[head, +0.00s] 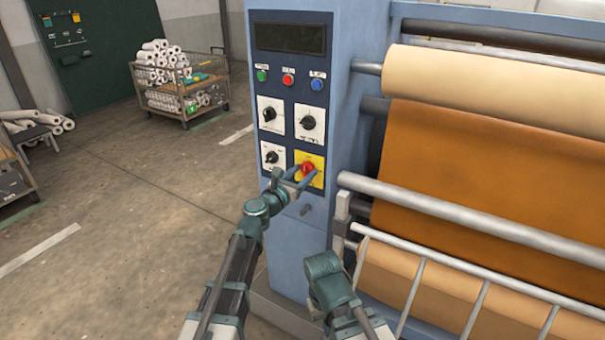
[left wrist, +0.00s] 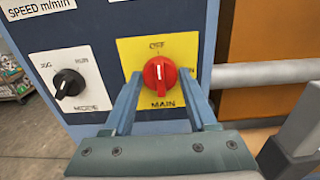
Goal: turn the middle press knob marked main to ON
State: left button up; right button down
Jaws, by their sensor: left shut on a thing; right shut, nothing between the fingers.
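The main knob (head: 307,169) is red and sits on a yellow plate (head: 318,160) at the lower right of the press panel. In the left wrist view the knob (left wrist: 159,75) has a white line pointing straight up at OFF, with MAIN printed below. My left gripper (head: 303,176) is shut on the knob, one blue finger on each side; it also shows in the left wrist view (left wrist: 161,90). My right gripper (head: 325,268) is low in front of the press, apart from the panel and holding nothing. Its fingers are hard to make out.
A black mode knob (left wrist: 69,83) is left of the yellow plate. Two more black knobs and several coloured buttons sit above on the panel (head: 290,90). Rollers and a grey rail (head: 470,222) stand to the right. The floor (head: 130,200) at left is clear.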

pick_arm(q)
jog(key=shift+m, duration=0.3)
jog(key=m, duration=0.3)
jog(key=shift+m, duration=0.3)
jog(key=m, duration=0.4)
jog(key=shift+s+d+m, duration=0.1)
jog(key=shift+m, duration=0.2)
jog(key=m, duration=0.4)
jog(key=shift+f, duration=0.1)
jog(key=shift+d+f+m, duration=0.1)
jog(key=shift+m, duration=2.4)
jog(key=o, duration=1.3)
jog(key=shift+o, duration=0.2)
jog(key=shift+s, duration=0.1)
jog(key=v, duration=1.3)
jog(key=shift+s+a, duration=0.25)
